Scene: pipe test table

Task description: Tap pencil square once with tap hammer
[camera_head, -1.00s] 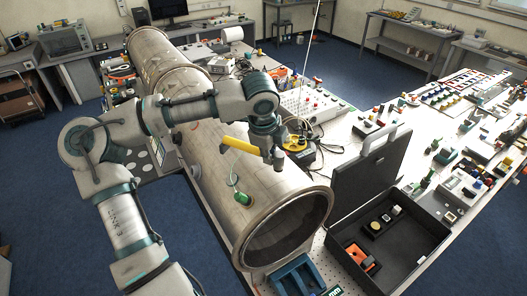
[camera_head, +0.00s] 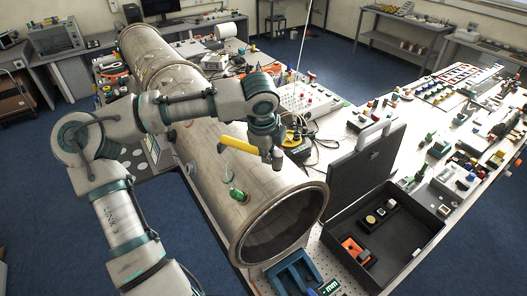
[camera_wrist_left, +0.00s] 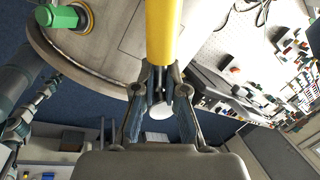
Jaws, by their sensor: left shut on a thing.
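The tap hammer, with a yellow handle (camera_head: 238,146), is in my left gripper (camera_head: 268,150), above the large beige pipe (camera_head: 190,125) near its open end. In the left wrist view the fingers (camera_wrist_left: 160,98) are shut around the handle (camera_wrist_left: 163,35), which runs up out of view. A grey cylindrical piece (camera_head: 277,161) shows below the gripper; I cannot tell whether it is the hammer head. Thin dark lines with a corner show on the pipe in the left wrist view (camera_wrist_left: 122,48), possibly part of the pencil square. My right gripper is not in view.
A green device (camera_head: 238,194) sits on the pipe near its open end. An open black case (camera_head: 385,235) lies right of the pipe, its lid upright. A blue holder (camera_head: 293,274) is under the pipe end. Many small parts cover the white table at right.

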